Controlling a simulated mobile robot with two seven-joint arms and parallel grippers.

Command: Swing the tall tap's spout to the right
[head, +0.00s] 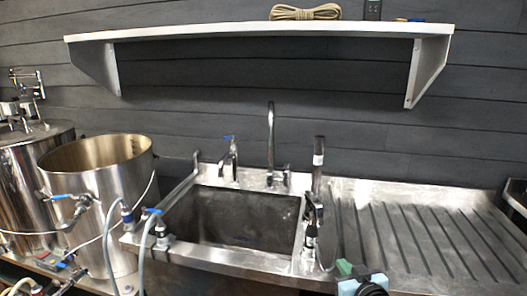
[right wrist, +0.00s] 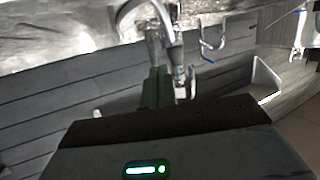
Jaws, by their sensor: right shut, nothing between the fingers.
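The tall tap (head: 270,140) stands at the sink's back edge in the head view. Its thin curved neck rises high, and its spout looks to point toward me over the basin. My right gripper (head: 344,267) is at the bottom of the head view, in front of the sink's right side. It is low and well apart from the tall tap. Its green fingers (right wrist: 157,90) are shut and empty in the right wrist view. That view looks turned over, with curved metal fittings beyond the fingers that I cannot match surely. My left gripper is not in view.
A shorter blue-handled tap (head: 229,155) stands left of the tall tap. Upright fittings with a hose (head: 312,215) stand at the basin's right. A ribbed drainboard (head: 425,235) lies right. Steel kettles (head: 95,180) stand left. A white shelf (head: 260,30) hangs above.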

